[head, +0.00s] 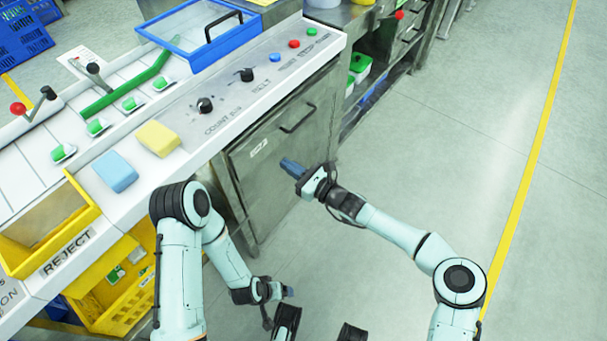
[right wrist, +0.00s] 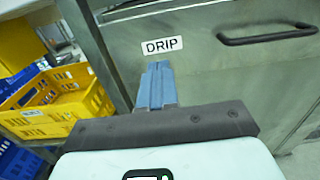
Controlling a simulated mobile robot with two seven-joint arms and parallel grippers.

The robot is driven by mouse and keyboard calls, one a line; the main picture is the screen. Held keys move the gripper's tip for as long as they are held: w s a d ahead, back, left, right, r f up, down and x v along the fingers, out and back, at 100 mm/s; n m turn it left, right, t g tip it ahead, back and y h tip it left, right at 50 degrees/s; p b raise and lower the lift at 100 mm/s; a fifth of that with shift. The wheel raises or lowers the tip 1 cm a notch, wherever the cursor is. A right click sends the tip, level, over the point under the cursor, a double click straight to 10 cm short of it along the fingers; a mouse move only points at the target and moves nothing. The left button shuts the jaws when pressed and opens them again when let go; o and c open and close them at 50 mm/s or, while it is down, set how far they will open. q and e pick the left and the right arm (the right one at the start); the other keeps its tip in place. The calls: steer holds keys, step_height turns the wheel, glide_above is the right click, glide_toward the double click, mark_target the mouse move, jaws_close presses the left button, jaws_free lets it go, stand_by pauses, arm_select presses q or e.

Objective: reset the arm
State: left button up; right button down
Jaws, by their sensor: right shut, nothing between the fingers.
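My right arm reaches from the lower right in the head view. Its gripper (head: 291,168) is shut and empty, with its blue fingers together, in front of the steel cabinet door below the panel. My left arm is folded at the lower middle of the head view. Its gripper (head: 288,291) is low over the floor, small and partly hidden, so its opening is unclear.
The control panel (head: 330,42) carries knobs and coloured buttons. The door handle (head: 298,118) sticks out near my right gripper. A blue sponge (head: 115,171) and a yellow sponge (head: 158,138) lie on the ledge. Yellow crates (right wrist: 62,102) stand left. Floor to the right is clear.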

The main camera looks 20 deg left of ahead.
arm_select(q)
steer(key=shift+s+d+r+g+p, duration=0.2)
steer(key=shift+s+d+r+p, duration=0.15)
steer(key=shift+s, duration=0.2)
steer(key=shift+s+d+r+g+p, duration=0.1)
steer(key=shift+s+d+r+g, duration=0.1)
steer(key=shift+s+r, duration=0.3)
arm_select(e)
steer(key=v, duration=0.5)
arm_select(q)
steer(key=shift+f, duration=0.1)
